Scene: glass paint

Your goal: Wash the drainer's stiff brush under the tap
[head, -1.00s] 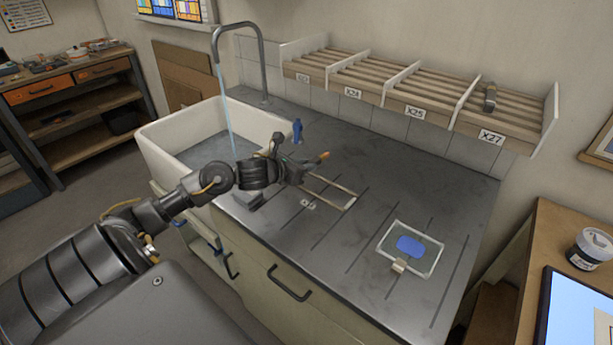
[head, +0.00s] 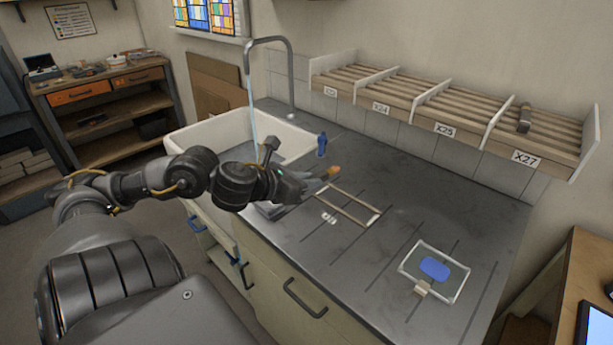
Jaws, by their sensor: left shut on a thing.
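My left gripper (head: 312,181) is shut on a slim thing with an orange-brown tip (head: 333,172). This looks like the stiff brush, but the gripper hides most of it and I cannot make out bristles. The gripper is above the counter, to the right of the sink. The tap (head: 291,75) arches over the white sink (head: 210,134), and a thin stream of water (head: 253,107) runs from it. The held thing is apart from the stream. My right gripper is not in view.
A small blue bottle (head: 322,145) stands near the sink's right edge. A glass pane with a blue patch (head: 433,269) lies on the counter at right. A labelled slatted rack (head: 465,100) hangs on the wall, with a dark object (head: 524,117) at X27.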

